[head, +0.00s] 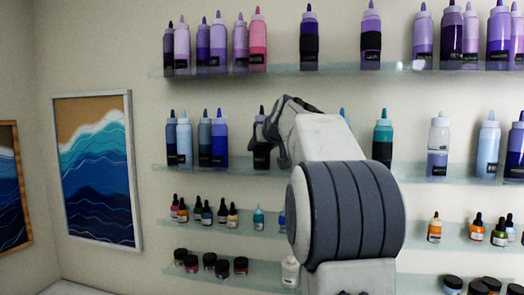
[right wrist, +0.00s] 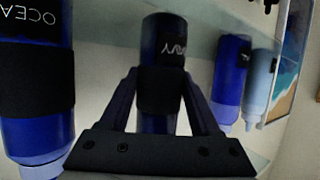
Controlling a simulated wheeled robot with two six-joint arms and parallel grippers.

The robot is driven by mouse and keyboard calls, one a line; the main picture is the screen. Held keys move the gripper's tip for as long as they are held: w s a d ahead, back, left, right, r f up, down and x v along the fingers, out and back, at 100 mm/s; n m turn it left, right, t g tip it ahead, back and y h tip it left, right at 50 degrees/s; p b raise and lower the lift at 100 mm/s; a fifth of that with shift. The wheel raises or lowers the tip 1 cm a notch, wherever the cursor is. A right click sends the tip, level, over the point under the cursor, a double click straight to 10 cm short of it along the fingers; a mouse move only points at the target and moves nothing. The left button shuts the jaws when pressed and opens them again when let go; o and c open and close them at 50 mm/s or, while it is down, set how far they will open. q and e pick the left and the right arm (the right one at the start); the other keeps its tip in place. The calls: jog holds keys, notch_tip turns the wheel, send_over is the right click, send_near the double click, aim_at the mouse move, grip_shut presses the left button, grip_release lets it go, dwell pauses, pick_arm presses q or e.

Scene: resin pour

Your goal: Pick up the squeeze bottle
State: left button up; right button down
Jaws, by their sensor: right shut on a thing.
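The squeeze bottle (head: 262,155) is dark with a black band and a dark nozzle, and stands upright at the middle shelf in the head view. My right gripper (head: 268,128) reaches it from the right and partly hides it. In the right wrist view the picture is upside down. There the navy bottle (right wrist: 163,38), with part of a white label showing, sits between the two fingers of my right gripper (right wrist: 160,80), which are shut on it. I cannot tell whether its base touches the shelf. My left gripper is not in view.
The middle glass shelf (head: 160,170) holds blue bottles (head: 219,140) to the left and a teal bottle (head: 383,138) to the right. In the right wrist view, a large blue bottle (right wrist: 35,130) and another blue bottle (right wrist: 231,80) flank the gripper closely. The upper shelf (head: 280,71) holds purple bottles.

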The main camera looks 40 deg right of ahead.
notch_tip(320, 180, up, 6)
jog(key=shift+r+p, duration=0.25)
jog(key=shift+p, duration=0.55)
jog(key=s+a+b, duration=0.8)
jog(key=s+a, duration=0.4)
jog(key=a, duration=0.3)
jog(key=shift+s, duration=0.4)
jog(key=shift+f, duration=0.1)
jog(key=c, duration=0.9)
grip_release()
jog(key=shift+c, duration=0.5)
